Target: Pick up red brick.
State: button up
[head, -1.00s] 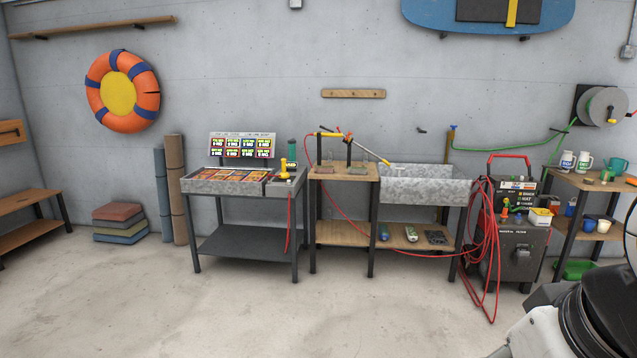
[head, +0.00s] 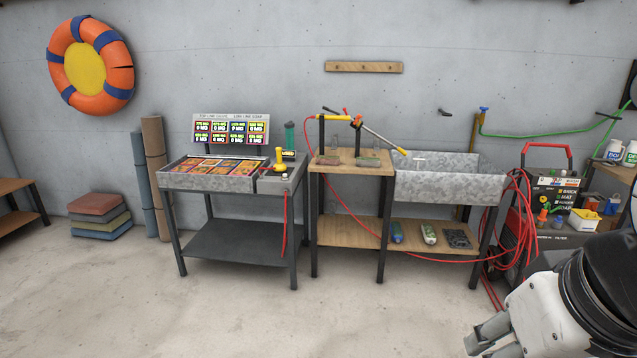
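I cannot make out a red brick for certain. My gripper (head: 489,340) is at the lower right, well in front of and below the bench. It is partly cut off by the bottom edge, and I see nothing held in it.
The wooden bench (head: 345,158) stands between a metal game table (head: 210,183) and a galvanized trough (head: 450,184). A red hose hangs by a dark cart (head: 555,195) at the right. Stacked cushions (head: 100,217) lie at the left. The concrete floor in front is clear.

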aim_at(320, 161)
jog(key=i, duration=0.85)
jog(key=i+z, duration=0.1)
jog(key=i, duration=0.7)
jog(key=i+j, duration=0.15)
jog(key=i, duration=0.7)
jog(key=i+j, duration=0.1)
jog(key=i, duration=0.7)
jog(key=i+z, duration=0.1)
jog(key=i, duration=0.75)
